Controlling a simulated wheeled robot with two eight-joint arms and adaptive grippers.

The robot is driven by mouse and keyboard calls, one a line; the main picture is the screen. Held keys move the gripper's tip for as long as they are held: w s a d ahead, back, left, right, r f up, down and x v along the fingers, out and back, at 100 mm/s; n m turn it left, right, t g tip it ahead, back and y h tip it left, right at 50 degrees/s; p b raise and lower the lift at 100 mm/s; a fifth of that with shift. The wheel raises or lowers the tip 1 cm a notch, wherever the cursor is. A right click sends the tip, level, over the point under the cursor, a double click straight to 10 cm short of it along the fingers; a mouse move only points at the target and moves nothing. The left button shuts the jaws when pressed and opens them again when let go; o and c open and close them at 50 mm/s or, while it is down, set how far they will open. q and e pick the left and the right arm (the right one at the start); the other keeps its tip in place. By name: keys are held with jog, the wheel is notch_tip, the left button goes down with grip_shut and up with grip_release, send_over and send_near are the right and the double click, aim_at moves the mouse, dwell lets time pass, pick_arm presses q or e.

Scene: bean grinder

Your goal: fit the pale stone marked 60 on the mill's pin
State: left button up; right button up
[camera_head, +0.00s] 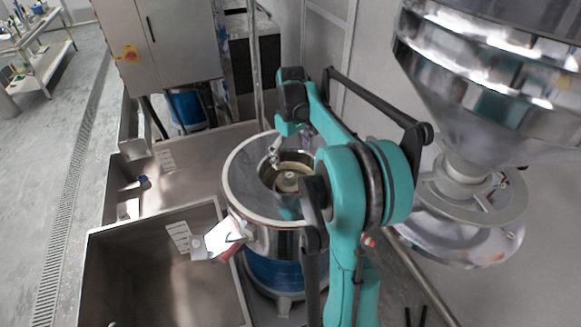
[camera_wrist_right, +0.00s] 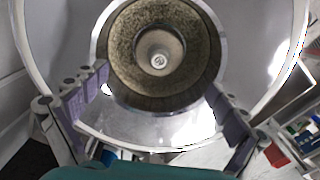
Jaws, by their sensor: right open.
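The mill is a steel drum (camera_head: 240,190) on a blue lower body, open at the top, in the middle of the head view. Inside it a speckled, pale brown stone ring (camera_wrist_right: 122,62) surrounds a round metal pin (camera_wrist_right: 160,62). I see no legible 60 on the ring, and I cannot tell whether it is the pale stone of the task. My right gripper (camera_wrist_right: 160,83) is open and empty above the mill, its purple-padded fingers apart on either side of the opening in the wrist view. My left gripper is not in view.
A large steel hopper (camera_head: 480,90) hangs at the right above a round steel plate (camera_head: 455,235). An empty steel sink (camera_head: 160,280) is at the lower left. A white card-like piece (camera_head: 222,238) is by the drum's left front. A grey cabinet (camera_head: 155,45) stands behind.

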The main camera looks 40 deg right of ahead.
jog(key=shift+a+r, duration=0.35)
jog(key=s+a+r+t, duration=0.15)
jog(key=s+a, duration=0.25)
jog(key=a, duration=0.4)
jog(key=s+a+r+t, duration=0.1)
jog(key=s+a+t, duration=0.15)
jog(key=a, duration=0.55)
jog(key=s+a+f+m+t, duration=0.1)
jog(key=s+a+f+t, duration=0.2)
jog(key=s+a, duration=0.6)
notch_tip(320, 180, down, 3)
jog(key=shift+s+a+r, duration=0.15)
jog(key=shift+a+r, duration=0.05)
notch_tip(320, 180, down, 24)
jog(key=b, duration=2.4)
jog(key=shift+f, duration=0.15)
